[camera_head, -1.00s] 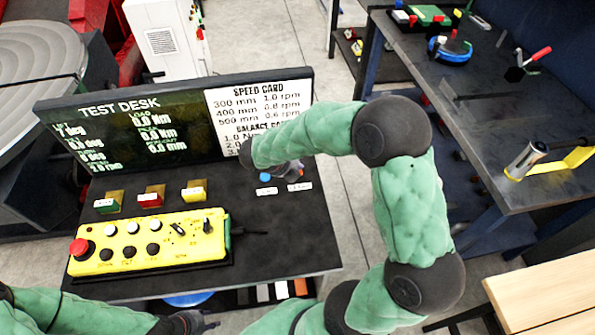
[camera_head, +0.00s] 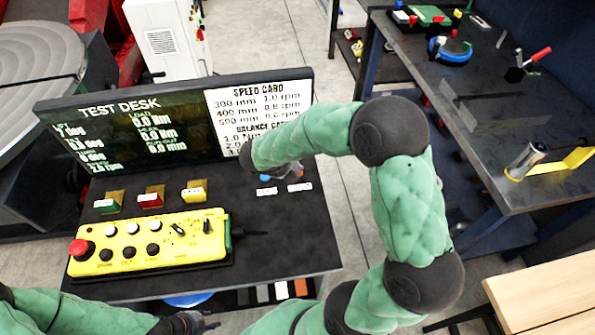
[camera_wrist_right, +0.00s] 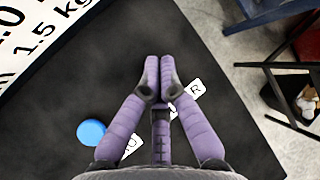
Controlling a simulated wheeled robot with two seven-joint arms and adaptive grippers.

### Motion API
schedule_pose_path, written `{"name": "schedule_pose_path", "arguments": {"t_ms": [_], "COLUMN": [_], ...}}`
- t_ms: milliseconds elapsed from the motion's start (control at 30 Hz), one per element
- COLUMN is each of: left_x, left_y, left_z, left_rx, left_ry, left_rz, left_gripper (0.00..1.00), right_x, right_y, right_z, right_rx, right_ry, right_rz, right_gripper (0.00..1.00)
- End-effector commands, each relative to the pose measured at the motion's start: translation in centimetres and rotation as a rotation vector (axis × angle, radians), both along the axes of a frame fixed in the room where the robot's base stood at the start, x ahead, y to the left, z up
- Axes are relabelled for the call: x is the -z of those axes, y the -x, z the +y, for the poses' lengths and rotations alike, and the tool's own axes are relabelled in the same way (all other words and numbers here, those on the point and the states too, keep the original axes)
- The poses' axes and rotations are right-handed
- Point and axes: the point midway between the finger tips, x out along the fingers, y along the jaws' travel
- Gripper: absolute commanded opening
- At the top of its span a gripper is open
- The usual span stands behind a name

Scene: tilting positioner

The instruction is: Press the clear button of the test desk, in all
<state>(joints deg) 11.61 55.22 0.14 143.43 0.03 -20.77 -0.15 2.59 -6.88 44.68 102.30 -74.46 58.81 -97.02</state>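The test desk (camera_head: 250,238) has a black top with two small white labels on its right part. A blue button (camera_head: 265,177) sits behind the left label; it also shows in the wrist view (camera_wrist_right: 91,132). The right label (camera_wrist_right: 187,105) is partly covered by my fingers, and only its last letter, R, reads clearly. In the wrist view, this gripper's fingertips (camera_wrist_right: 159,82) are together and empty, over the desk top; contact cannot be told. My left gripper (camera_head: 190,322) is low at the desk's front edge, its fingers unclear.
A yellow control box (camera_head: 150,245) with a red mushroom button lies on the desk's left. Green, red and yellow blocks (camera_head: 151,197) stand behind it. The display board (camera_head: 140,130) rises at the back, close to my right wrist. A dark workbench (camera_head: 500,120) stands right.

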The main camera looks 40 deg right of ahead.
Motion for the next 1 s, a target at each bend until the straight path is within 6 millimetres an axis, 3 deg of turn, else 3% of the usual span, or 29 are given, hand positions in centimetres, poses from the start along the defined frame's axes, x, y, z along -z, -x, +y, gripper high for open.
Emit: {"name": "schedule_pose_path", "arguments": {"t_ms": [300, 733, 1000], "left_x": [-1.7, -1.9, -4.0], "left_y": [0.0, 0.0, 0.0], "left_z": [0.0, 0.0, 0.0], "left_rx": [0.000, 0.000, 0.000], "left_ry": [0.000, 0.000, 0.000], "left_rz": [0.000, 0.000, 0.000], "left_gripper": [0.40, 0.40, 0.40], "right_x": [-1.5, -1.6, -3.8], "right_y": [0.0, 0.0, 0.0], "right_z": [0.0, 0.0, 0.0], "right_rx": [0.000, 0.000, 0.000], "right_ry": [0.000, 0.000, 0.000], "right_rz": [0.000, 0.000, 0.000], "right_gripper": [0.00, 0.00, 0.00]}}
